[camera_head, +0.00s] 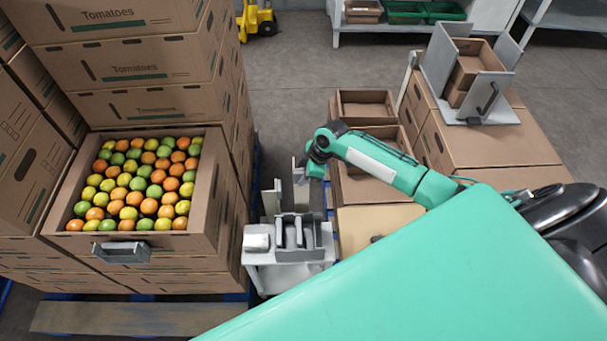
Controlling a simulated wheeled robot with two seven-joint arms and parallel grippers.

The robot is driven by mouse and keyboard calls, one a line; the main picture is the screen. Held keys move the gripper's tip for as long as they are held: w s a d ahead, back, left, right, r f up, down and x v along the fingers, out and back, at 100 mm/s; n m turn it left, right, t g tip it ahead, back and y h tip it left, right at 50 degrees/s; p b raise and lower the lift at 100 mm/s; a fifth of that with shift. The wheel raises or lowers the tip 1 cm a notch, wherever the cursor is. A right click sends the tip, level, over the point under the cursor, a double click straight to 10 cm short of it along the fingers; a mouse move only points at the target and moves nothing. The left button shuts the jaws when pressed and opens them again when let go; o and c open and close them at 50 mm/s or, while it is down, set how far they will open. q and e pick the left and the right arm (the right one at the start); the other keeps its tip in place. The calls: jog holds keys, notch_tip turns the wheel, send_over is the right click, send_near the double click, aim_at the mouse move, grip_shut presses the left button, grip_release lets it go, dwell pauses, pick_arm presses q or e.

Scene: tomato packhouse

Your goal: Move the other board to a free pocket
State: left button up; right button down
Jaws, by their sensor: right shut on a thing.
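A small grey rack (312,254) with upright slots stands on a white stand (262,276) in the lower middle. Thin upright grey plates show in and around its slots; I cannot tell boards from dividers. My right arm reaches in from the right, and my right gripper (308,187) is low behind the rack, at its far side. It is shut on a thin pale grey board (299,172), which is partly hidden by the arm and gripper. Another pale upright panel (271,198) stands just left of it. My left gripper is not in view.
Stacked tomato cartons stand on the left, with an open carton (208,231) of orange and green tomatoes. Open empty cartons (365,97) and closed boxes (505,146) stand right of the rack. My turquoise body covers the lower right.

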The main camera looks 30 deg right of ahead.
aim_at(304, 195)
jog(key=shift+f+b, duration=0.9)
jog(key=shift+f, duration=0.8)
jog(key=shift+f+b, duration=1.3)
jog(key=shift+f, duration=0.8)
jog(key=shift+f+b, duration=1.25)
jog(key=shift+f, duration=0.45)
jog(key=c, duration=1.2)
grip_release()
jog(key=shift+c, duration=0.2)
